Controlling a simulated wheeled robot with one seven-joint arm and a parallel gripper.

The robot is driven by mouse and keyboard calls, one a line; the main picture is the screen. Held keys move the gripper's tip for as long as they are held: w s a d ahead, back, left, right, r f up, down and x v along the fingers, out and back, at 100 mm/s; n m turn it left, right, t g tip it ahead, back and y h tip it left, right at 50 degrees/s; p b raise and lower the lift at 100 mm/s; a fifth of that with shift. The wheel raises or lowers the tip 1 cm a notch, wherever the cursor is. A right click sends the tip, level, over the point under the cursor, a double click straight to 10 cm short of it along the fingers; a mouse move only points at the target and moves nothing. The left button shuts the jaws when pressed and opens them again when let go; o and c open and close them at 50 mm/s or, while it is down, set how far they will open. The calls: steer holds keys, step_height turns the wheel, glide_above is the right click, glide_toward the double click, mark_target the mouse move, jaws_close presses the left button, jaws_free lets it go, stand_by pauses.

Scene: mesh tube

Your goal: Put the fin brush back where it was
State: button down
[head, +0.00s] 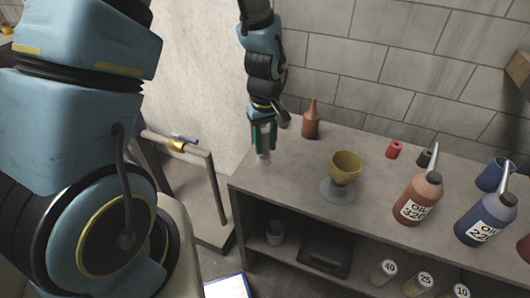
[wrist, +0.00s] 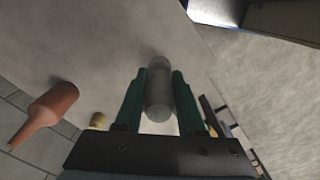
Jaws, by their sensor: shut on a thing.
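My gripper (head: 264,146) points down over the left end of the bench top, with its green fingers shut on a pale grey, rounded cylinder, which I take to be the fin brush (head: 264,158). In the wrist view the fin brush (wrist: 158,92) sits between the two fingers of my gripper (wrist: 159,74). Its bristles cannot be made out. It is close to the bench top (head: 290,185); whether it touches is unclear. The fingers hide part of it.
A red-brown nozzle bottle (head: 311,120) stands right of my gripper. A yellow cup (head: 346,168) stands on a grey base (head: 337,192), with oil bottles (head: 417,198) further right. A railed stand (head: 190,152) is left of the bench. The bench's front left corner is clear.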

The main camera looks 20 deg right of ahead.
mark_target(266, 158)
steer(key=shift+f+p, duration=0.35)
steer(key=shift+f, duration=1.6)
steer(key=c, duration=0.5)
jaws_free()
step_height(266, 158, up, 12)
steer(key=shift+b, duration=1.15)
steer(key=shift+m+t, duration=0.9)
steer(key=a+r, duration=0.1)
steer(key=a, duration=0.7)
steer(key=w+a+r, duration=0.1)
steer(key=a+r, duration=0.1)
steer(key=a, duration=0.7)
steer(key=w+a+r, duration=0.1)
steer(key=a+r, duration=0.1)
steer(key=a, duration=0.6)
steer(key=shift+a+r, duration=0.15)
steer(key=shift+a, duration=0.05)
